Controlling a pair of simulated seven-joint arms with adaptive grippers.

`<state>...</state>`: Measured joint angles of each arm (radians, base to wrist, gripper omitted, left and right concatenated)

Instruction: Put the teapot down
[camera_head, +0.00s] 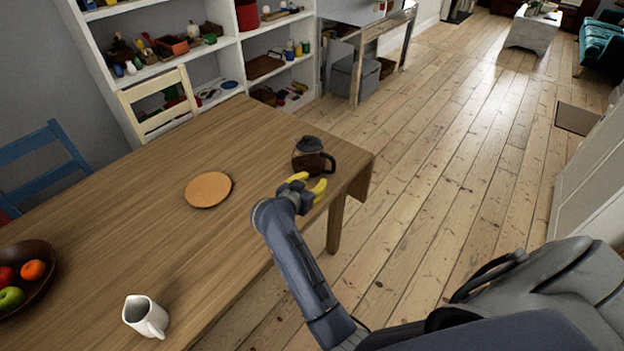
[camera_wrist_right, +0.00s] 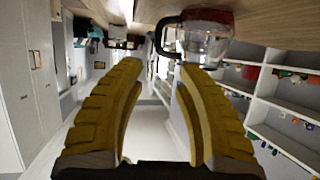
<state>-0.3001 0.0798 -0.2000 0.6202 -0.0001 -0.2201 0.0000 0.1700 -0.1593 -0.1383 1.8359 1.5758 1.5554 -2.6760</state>
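The teapot (camera_head: 308,160), glass with dark contents and a dark lid and handle, stands upright on the wooden table near its far right corner. My right gripper (camera_head: 309,184) is just in front of it, with its yellow fingers spread and nothing between them. The right wrist view is upside down; there the teapot (camera_wrist_right: 207,40) is beyond the fingertips, its black handle (camera_wrist_right: 160,36) in line with the gap. I cannot tell whether a finger touches the handle. My left gripper is in neither view.
A round cork mat (camera_head: 208,189) lies bare on the table (camera_head: 150,215). A white jug (camera_head: 146,316) and a fruit bowl (camera_head: 38,262) stand at the near left. A cream chair (camera_head: 160,95) is at the far side. The table between mat and teapot is clear.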

